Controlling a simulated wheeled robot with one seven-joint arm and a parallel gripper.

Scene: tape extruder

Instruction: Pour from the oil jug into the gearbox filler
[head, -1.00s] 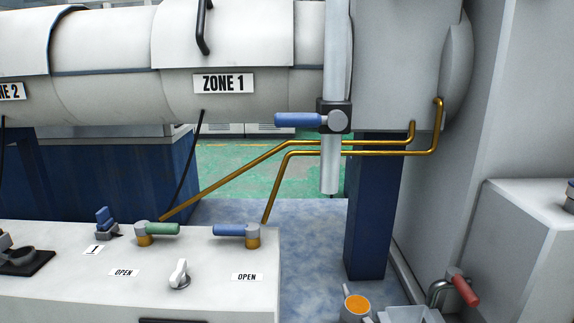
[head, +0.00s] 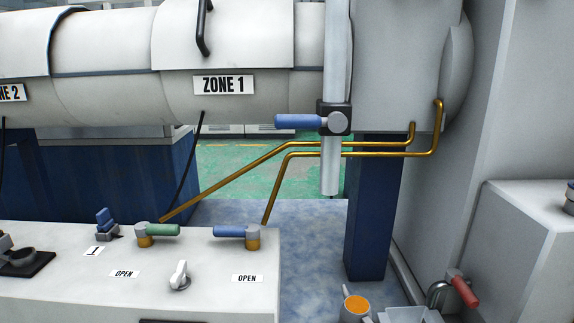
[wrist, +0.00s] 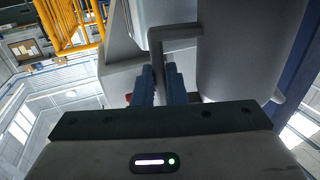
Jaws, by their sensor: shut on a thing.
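My gripper (wrist: 165,85) shows only in the wrist view. Its blue fingers are close together on a bent grey bar (wrist: 157,45), which looks like the oil jug's handle. Large pale grey surfaces stand beyond it; I cannot tell which belong to the jug. In the head view a small round grey vessel with orange inside (head: 356,305) stands at the bottom edge, with a short stub at its upper left. I cannot tell whether it is the jug or the gearbox filler. A grey rounded thing (head: 438,295) shows beside a red lever (head: 463,290).
A pale tray or box (head: 410,316) is cut off at the bottom edge. A blue column (head: 370,220) stands behind the orange vessel. The valve panel (head: 215,290) is at lower left, and a grey cabinet (head: 520,250) is at right. Blue floor lies between.

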